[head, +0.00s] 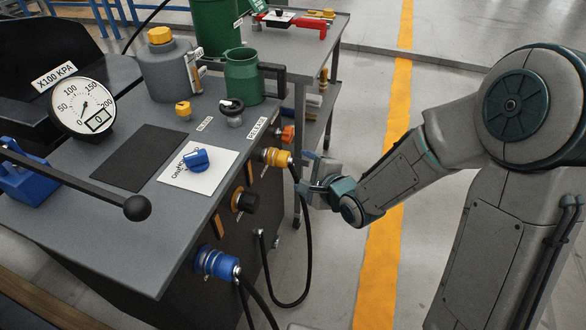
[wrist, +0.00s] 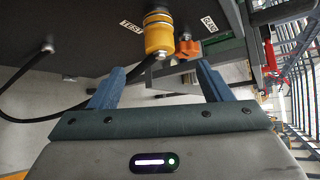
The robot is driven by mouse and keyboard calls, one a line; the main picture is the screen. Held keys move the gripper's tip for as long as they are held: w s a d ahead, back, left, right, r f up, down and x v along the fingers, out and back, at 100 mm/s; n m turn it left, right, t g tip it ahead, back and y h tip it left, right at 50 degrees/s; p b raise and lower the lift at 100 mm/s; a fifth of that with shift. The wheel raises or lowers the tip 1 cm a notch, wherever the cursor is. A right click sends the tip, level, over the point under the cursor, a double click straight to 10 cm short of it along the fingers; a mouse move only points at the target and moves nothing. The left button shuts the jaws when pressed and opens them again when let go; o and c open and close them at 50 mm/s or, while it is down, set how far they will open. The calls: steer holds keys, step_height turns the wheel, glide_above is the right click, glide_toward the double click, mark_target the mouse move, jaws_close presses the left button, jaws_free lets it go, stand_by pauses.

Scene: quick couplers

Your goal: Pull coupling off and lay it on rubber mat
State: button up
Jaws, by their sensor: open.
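A yellow coupling (head: 275,157) with a metal end sits on the side panel of the grey bench, with a black hose at its end. In the wrist view the yellow coupling (wrist: 158,36) is just beyond and between my fingertips. My gripper (head: 307,172) is open and empty, to the right of the coupling; in the wrist view its blue fingers (wrist: 158,78) are spread apart. A blue coupling (head: 216,262) with a hose sits lower on the same panel. The black rubber mat (head: 137,157) lies flat and bare on the bench top.
A white sheet (head: 200,168) carries a blue part (head: 197,160). A pressure gauge (head: 83,105) and a black-knobbed lever (head: 136,208) flank the mat. A hose (head: 303,260) hangs low.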

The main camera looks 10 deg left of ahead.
mark_target(286, 161)
steer(key=b+x, duration=0.2)
steer(key=x, duration=1)
steer(key=shift+w+a+f+b, duration=0.15)
steer(key=shift+a+b, duration=0.05)
steer(key=shift+b, duration=0.15)
steer(key=c, duration=1.2)
steer(key=shift+o, duration=0.2)
steer(key=shift+d, duration=0.1)
